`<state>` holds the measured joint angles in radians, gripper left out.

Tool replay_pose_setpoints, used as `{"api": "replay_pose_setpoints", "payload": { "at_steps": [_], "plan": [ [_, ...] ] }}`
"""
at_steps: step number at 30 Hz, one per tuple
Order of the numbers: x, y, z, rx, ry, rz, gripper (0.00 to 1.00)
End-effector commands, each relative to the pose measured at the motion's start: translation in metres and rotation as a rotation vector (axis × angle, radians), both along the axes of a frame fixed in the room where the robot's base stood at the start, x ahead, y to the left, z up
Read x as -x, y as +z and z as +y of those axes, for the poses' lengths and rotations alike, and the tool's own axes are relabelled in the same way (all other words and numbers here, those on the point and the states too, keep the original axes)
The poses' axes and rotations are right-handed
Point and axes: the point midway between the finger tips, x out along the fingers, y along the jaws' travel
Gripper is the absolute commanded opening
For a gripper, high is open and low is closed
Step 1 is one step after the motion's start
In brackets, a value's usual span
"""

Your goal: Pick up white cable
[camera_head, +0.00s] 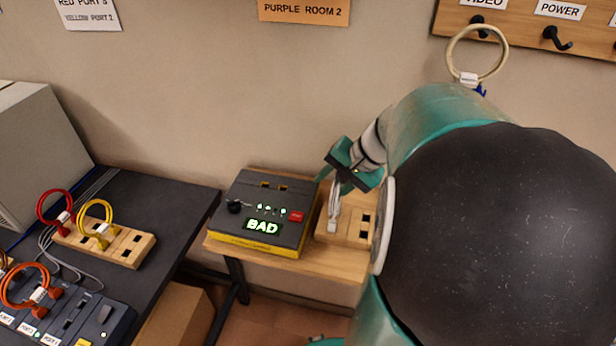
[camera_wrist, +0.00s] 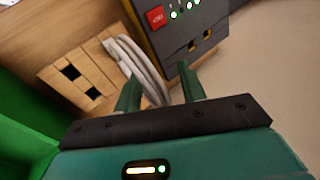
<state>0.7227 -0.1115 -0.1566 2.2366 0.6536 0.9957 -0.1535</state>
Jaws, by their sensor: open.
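A white cable (camera_wrist: 143,68) with looped strands stands at the wooden socket block. It also shows in the head view (camera_head: 334,207), partly hidden by my gripper. My gripper (camera_wrist: 158,82) is open, with its two green fingers on either side of the cable's lower strands in the wrist view. I cannot tell whether the fingers touch it. In the head view my gripper (camera_head: 345,172) is just above the cable. A second, cream loop of cable (camera_head: 478,55) hangs on a hook under the VIDEO label.
The wooden socket block (camera_head: 349,237) sits beside a dark box (camera_head: 262,215) reading BAD on a wooden table. To the left, a dark desk (camera_head: 165,203) carries red, yellow and orange cables. My arm covers the right side of the head view.

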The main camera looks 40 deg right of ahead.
Motion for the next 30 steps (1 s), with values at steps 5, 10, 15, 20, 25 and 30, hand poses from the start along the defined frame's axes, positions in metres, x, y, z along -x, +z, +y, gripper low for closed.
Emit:
{"api": "replay_pose_setpoints", "payload": {
  "at_steps": [5, 10, 15, 20, 25, 30],
  "plan": [
    [0.0, 0.0, 0.0, 0.0, 0.0, 0.0, 0.33],
    [0.0, 0.0, 0.0, 0.0, 0.0, 0.0, 0.0],
    [0.0, 0.0, 0.0, 0.0, 0.0, 0.0, 0.0],
    [0.0, 0.001, 0.0, 0.0, 0.0, 0.0, 0.0],
    [-0.003, 0.006, -0.001, 0.0, 0.002, -0.001, 0.0],
    [-0.009, 0.018, -0.003, 0.001, 0.004, -0.001, 0.0]
  ]
}}
